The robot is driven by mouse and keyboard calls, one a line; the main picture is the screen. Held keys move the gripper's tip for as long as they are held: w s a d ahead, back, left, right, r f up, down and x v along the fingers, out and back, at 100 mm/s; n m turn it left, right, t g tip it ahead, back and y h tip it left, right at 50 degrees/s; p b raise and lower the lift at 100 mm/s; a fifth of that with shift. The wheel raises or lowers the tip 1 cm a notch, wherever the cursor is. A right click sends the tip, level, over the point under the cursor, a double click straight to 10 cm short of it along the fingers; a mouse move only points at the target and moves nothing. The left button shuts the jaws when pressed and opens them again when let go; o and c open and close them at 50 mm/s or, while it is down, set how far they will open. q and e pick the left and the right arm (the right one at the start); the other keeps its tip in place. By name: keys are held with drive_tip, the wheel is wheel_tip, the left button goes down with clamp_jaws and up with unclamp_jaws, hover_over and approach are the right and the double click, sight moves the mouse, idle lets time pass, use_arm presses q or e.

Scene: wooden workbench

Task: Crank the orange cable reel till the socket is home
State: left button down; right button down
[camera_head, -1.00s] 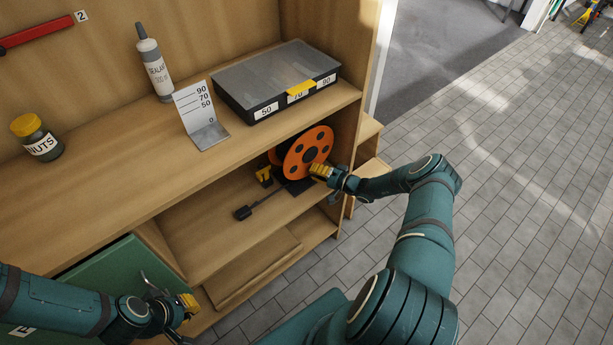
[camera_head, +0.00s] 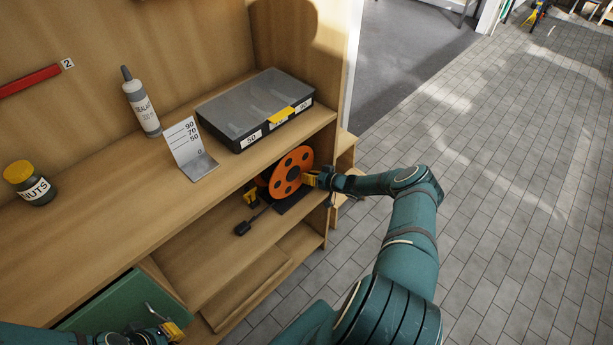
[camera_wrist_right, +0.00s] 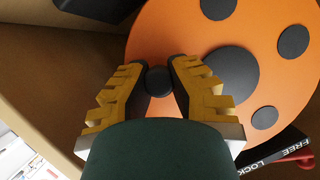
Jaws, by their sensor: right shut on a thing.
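The orange cable reel (camera_head: 292,162) stands on the lower shelf near its right end; its face with dark round spots fills much of the right wrist view (camera_wrist_right: 180,35). My right gripper (camera_head: 309,179) is at the reel's right edge. In the right wrist view its yellow fingers (camera_wrist_right: 158,80) are shut on a dark round crank knob (camera_wrist_right: 157,83) on the reel's face. The black socket (camera_head: 242,229) lies on the shelf, left of and nearer than the reel, with a dark cable running toward it. My left gripper (camera_head: 172,331) is partly cut off at the bottom; its jaw state is unclear.
A yellow-and-black piece (camera_head: 250,194) stands beside the reel. A red lever (camera_wrist_right: 296,158) sits by a FREE/LOCK label. The organizer case (camera_head: 228,118), angled number plate (camera_head: 183,145), sealant bottle (camera_head: 141,105) and nuts jar (camera_head: 36,188) are on the upper shelf. A green drawer (camera_head: 110,288) is lower left.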

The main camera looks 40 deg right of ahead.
drive_tip(key=shift+d+r+n+p, duration=0.25)
drive_tip(key=shift+r+n+p, duration=0.15)
drive_tip(key=shift+p, duration=0.25)
drive_tip(key=c, duration=0.8)
unclamp_jaws()
drive_tip(key=shift+f, duration=0.1)
drive_tip(key=shift+c, duration=0.2)
drive_tip(key=v, duration=1.2)
drive_tip(key=shift+a, duration=0.25)
